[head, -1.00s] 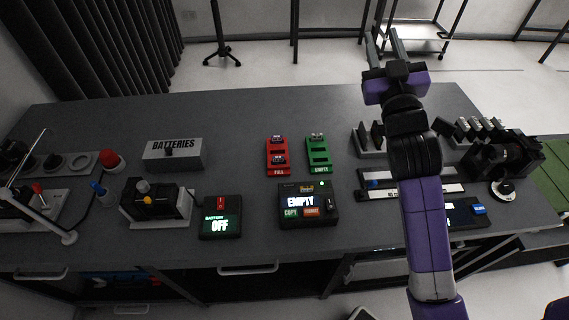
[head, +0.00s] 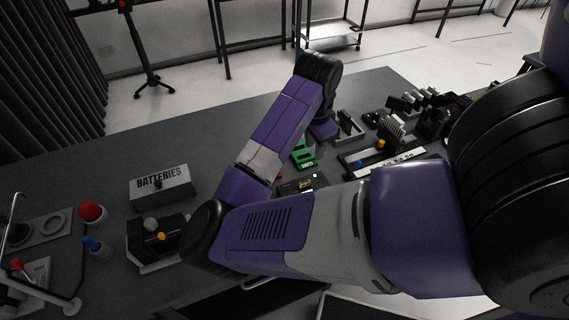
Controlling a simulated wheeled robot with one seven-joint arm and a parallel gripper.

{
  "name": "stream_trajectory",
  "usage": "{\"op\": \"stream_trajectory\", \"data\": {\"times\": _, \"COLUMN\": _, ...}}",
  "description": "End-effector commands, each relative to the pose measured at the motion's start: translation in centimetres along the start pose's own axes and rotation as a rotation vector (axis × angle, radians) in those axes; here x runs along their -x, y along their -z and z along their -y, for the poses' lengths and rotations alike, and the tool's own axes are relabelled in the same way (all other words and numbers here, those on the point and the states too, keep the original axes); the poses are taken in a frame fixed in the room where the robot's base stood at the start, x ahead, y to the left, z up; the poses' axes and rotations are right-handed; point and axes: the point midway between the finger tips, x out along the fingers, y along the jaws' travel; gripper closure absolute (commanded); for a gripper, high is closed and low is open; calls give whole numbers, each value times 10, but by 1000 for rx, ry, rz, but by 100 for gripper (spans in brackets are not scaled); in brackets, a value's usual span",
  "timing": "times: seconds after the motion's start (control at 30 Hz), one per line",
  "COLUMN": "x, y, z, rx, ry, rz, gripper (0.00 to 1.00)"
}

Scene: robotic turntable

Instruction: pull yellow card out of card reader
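A black device (head: 313,187) with a green light, partly hidden behind my arm, is probably the card reader. A small yellowish mark (head: 304,183) shows on its top, too small to confirm as the yellow card. My gripper (head: 323,130) points down from the wrist beyond this device, near the green holder.
A green holder (head: 304,156) stands behind the device. A grey BATTERIES box (head: 162,188) and a black unit with knobs (head: 152,243) stand left. My forearm covers the middle of the table.

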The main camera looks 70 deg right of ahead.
Motion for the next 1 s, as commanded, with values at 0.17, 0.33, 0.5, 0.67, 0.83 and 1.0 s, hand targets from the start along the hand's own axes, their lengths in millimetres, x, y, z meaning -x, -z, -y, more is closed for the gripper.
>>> {"op": "stream_trajectory", "data": {"times": 0.17, "x": 1, "y": -30, "z": -28, "rx": -65, "ry": -123, "rz": 123, "gripper": 67}}
{"op": "stream_trajectory", "data": {"times": 0.33, "x": -6, "y": -37, "z": -33, "rx": -87, "ry": -141, "rz": 145, "gripper": 67}}
{"op": "stream_trajectory", "data": {"times": 0.5, "x": -28, "y": -40, "z": -36, "rx": -83, "ry": -141, "rz": 142, "gripper": 67}}
{"op": "stream_trajectory", "data": {"times": 0.67, "x": -51, "y": -44, "z": -38, "rx": -82, "ry": -139, "rz": 142, "gripper": 67}}
{"op": "stream_trajectory", "data": {"times": 0.83, "x": -66, "y": -47, "z": -39, "rx": -83, "ry": -137, "rz": 145, "gripper": 67}}
{"op": "stream_trajectory", "data": {"times": 1.0, "x": -74, "y": -47, "z": -40, "rx": -85, "ry": -135, "rz": 144, "gripper": 67}}
